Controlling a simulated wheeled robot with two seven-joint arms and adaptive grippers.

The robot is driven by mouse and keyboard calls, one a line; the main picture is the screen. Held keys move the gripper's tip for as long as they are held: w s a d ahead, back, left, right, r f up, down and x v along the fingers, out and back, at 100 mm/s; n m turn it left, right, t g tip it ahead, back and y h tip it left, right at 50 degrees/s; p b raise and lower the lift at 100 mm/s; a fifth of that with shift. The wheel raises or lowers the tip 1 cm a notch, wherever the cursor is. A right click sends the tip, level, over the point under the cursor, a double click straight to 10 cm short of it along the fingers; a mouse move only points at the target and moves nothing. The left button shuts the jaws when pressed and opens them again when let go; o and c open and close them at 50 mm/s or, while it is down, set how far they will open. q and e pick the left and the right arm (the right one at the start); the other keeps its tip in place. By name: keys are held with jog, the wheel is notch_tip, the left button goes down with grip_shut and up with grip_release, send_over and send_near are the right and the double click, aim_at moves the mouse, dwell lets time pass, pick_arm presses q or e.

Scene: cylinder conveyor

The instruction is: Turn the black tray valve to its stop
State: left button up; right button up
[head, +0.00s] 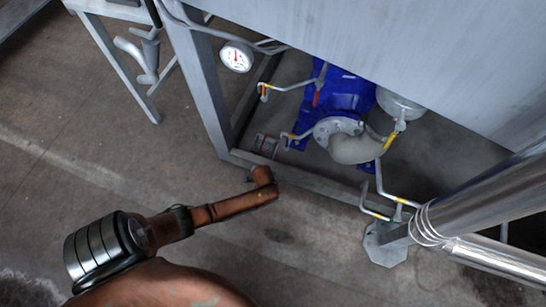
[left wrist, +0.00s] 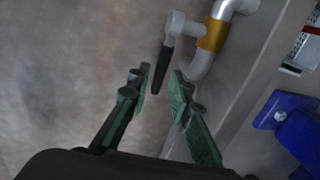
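In the left wrist view, a black valve lever (left wrist: 161,71) hangs from the round hub of a grey pipe fitting with a yellow band (left wrist: 212,35). My left gripper (left wrist: 161,76), with dark green-faced fingers, is open. The lower end of the lever lines up with the gap between the fingertips, with background visible on both sides of it. I see no contact and cannot tell the depth between lever and fingers. In the head view neither gripper can be made out, and I cannot single out the black lever among the small pipes there.
A blue pump (head: 340,97) sits inside the grey frame (head: 213,113), under a large grey panel (head: 400,50). A white gauge (head: 236,56) and several thin banded pipes are near it. A metal leg with a foot plate (head: 385,249) stands at right. The floor (head: 60,130) at left is open.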

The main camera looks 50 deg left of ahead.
pick_arm(q)
jog(key=shift+w+f, duration=0.1)
jog(key=shift+c, duration=0.3)
grip_shut()
jog(key=shift+a, duration=0.1)
